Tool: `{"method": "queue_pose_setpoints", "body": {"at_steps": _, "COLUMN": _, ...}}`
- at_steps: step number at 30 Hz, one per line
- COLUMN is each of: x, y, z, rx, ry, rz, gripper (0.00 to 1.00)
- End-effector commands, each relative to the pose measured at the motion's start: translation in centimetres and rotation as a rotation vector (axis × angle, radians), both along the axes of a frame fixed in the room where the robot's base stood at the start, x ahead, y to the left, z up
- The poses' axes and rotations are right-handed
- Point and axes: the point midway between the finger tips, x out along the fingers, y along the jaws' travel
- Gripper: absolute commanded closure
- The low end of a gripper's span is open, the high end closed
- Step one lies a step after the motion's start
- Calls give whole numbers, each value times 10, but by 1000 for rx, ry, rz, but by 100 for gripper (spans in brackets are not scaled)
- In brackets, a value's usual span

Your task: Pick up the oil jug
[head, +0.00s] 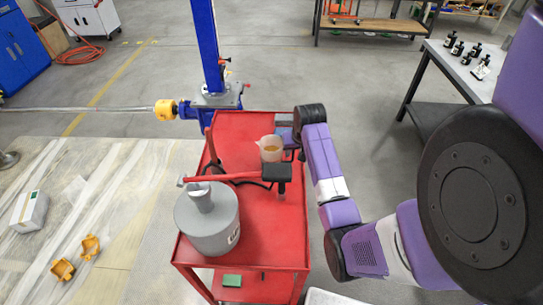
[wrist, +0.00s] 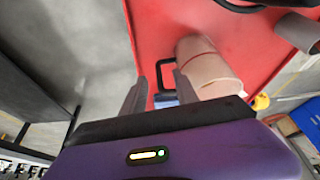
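The oil jug (head: 270,148) is a small pale translucent jug with amber liquid visible inside. It stands upright near the back of the red cart top (head: 262,215). In the wrist view the jug (wrist: 212,72) is just right of my fingers, and its dark handle (wrist: 165,66) shows between the fingertips. My gripper (head: 287,138) is beside the jug on its right in the head view. In the wrist view my gripper (wrist: 160,84) is open, its two grey fingers apart. I cannot tell whether either finger touches the handle.
A large grey can (head: 208,226) with a red-handled pump stands on the cart, its bar (head: 238,177) just in front of the jug. A blue post (head: 207,45) rises behind the cart. A bench (head: 470,68) with dark bottles is at right.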

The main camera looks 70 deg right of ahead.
Motion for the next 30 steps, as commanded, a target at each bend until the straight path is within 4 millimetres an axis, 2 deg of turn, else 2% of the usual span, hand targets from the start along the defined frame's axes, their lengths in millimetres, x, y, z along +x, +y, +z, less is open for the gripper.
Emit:
{"method": "queue_pose_setpoints", "body": {"at_steps": 15, "x": 9, "y": -23, "z": -46, "rx": 0, "ry": -1, "rz": 0, "gripper": 64}}
{"method": "queue_pose_setpoints", "body": {"at_steps": 25, "x": 10, "y": -25, "z": -50, "rx": -2, "ry": -2, "rz": 0, "gripper": 64}}
{"method": "queue_pose_setpoints", "body": {"at_steps": 30, "x": 10, "y": -24, "z": -50, "rx": -2, "ry": -2, "rz": 0, "gripper": 97}}
